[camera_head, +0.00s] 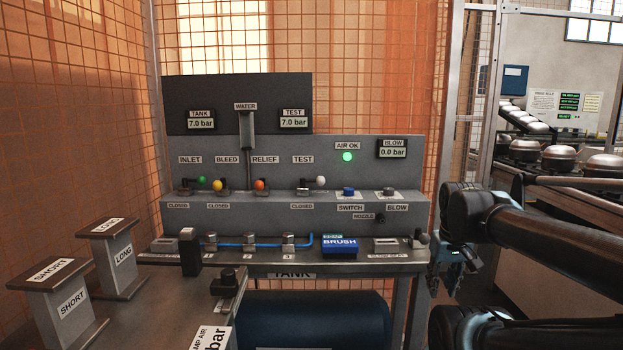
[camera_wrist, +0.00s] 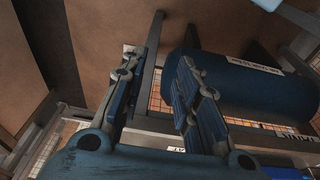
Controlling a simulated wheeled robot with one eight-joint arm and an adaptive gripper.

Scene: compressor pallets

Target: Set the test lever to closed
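The test lever (camera_head: 320,181) has a white knob and sits on the grey panel under the TEST label, right of the orange relief lever. Its knob points to the right, and a CLOSED label is on the panel below it. The TEST gauge (camera_head: 293,122) above reads 7.0 bar. My gripper (camera_head: 452,275) is at the right end of the bench, well right of and below the lever. In the wrist view my gripper (camera_wrist: 155,85) has its two fingers spread apart with nothing between them. The lever is not in the wrist view.
Inlet (camera_head: 202,181), bleed (camera_head: 217,185) and relief (camera_head: 259,184) levers stand left of the test lever. A blue brush box (camera_head: 340,246) and blue hose lie on the bench ledge. A blue tank (camera_head: 315,318) is below. Short and long stands are at left.

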